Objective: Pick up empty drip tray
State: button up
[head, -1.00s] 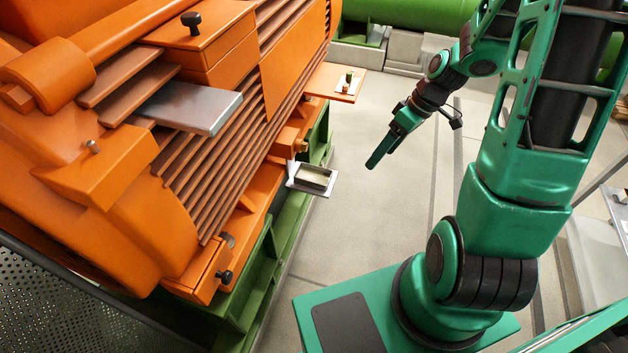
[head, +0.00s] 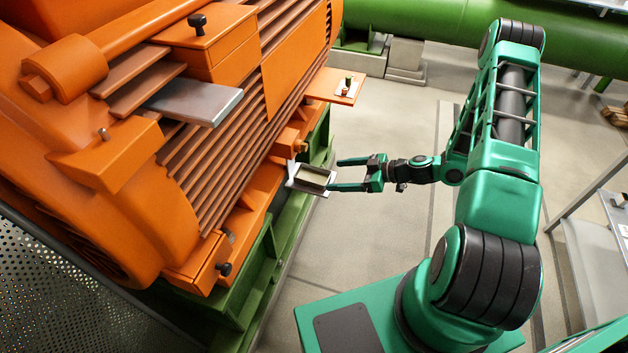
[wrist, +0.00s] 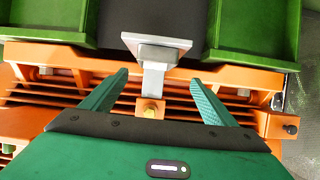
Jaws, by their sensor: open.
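The drip tray (head: 313,179), a small shallow rectangular tray with a pale inside, sits on a light grey bracket plate (head: 291,182) low on the side of the orange machine. It looks empty. My gripper (head: 334,175) is open and level beside the tray's right side, its fingertips at or very near the tray's edge. I cannot tell whether they touch it. In the wrist view my open gripper (wrist: 160,78) has the grey bracket plate (wrist: 153,40) and its stem between and beyond the fingers. The tray is hard to make out there.
The orange finned machine (head: 215,130) fills the left, on a green base frame (head: 262,262). An orange shelf (head: 325,83) with small buttons juts out above the tray. A brass fitting (wrist: 151,108) is close to the bracket. The floor (head: 375,240) to the right is clear.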

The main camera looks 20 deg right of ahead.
aim_at(313, 179)
jog(key=shift+t, duration=0.4)
jog(key=x, duration=0.6)
jog(key=shift+d+f, duration=0.15)
jog(key=shift+f, duration=0.1)
jog(key=shift+x, duration=2.55)
jog(key=shift+w, duration=0.15)
jog(key=shift+c, duration=0.5)
jog(key=shift+r, duration=0.1)
jog(key=c, duration=1.2)
jog(key=shift+d+r, duration=0.1)
jog(key=shift+r, duration=0.05)
